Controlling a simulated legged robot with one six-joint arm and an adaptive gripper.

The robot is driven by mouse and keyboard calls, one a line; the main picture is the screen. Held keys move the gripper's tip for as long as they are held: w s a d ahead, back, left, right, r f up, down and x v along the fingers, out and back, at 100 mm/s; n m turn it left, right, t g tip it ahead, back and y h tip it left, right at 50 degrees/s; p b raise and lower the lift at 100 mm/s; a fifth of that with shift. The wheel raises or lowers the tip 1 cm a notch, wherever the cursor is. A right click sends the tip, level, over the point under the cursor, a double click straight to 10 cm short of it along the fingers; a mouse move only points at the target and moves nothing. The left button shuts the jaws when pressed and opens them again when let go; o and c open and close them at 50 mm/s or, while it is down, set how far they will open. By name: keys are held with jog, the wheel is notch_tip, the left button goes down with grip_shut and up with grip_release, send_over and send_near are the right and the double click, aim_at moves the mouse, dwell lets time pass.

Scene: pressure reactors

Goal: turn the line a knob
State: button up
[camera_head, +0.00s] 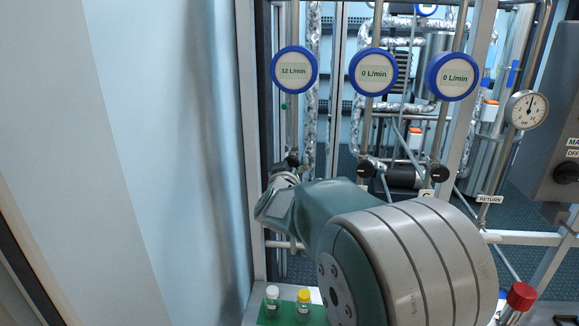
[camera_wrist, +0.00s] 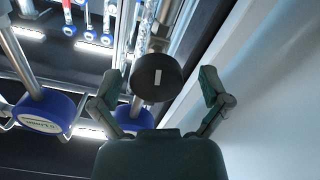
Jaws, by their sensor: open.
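In the wrist view a round black knob (camera_wrist: 155,76) with a short white mark faces me. It sits between the two spread fingers of my gripper (camera_wrist: 158,80), with a visible gap on each side. The fingers are open and hold nothing. In the head view my gripper (camera_head: 283,178) is at the leftmost line, largely hidden by my own arm. A dark part of that line's knob (camera_head: 292,161) shows just above it. The round blue-rimmed display (camera_head: 294,70) above this line reads 12 L/min. The line A label cannot be seen.
Two more displays (camera_head: 373,72) (camera_head: 453,77) read 0 L/min, above two black knobs (camera_head: 366,168) (camera_head: 439,171). A pale wall (camera_head: 170,150) stands close on the left. Small bottles with a white cap (camera_head: 272,301) and yellow cap (camera_head: 304,304) stand below. A pressure gauge (camera_head: 527,110) is at right.

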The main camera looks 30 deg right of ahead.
jog(key=v, duration=1.2)
jog(key=shift+w+a, duration=0.1)
jog(key=s+a+f+n+g+y, duration=0.2)
jog(key=s+a+f+n+y, duration=0.15)
jog(key=s+a+y, duration=0.55)
jog(key=s+f+g, duration=0.3)
jog(key=s, duration=0.4)
jog(key=s+f+g+y, duration=0.1)
jog(key=s+f+g, duration=0.2)
jog(key=s, duration=0.5)
jog(key=shift+a+m+g, duration=0.4)
jog(key=shift+m+g, duration=0.05)
jog(key=shift+g, duration=0.25)
dwell(2.4)
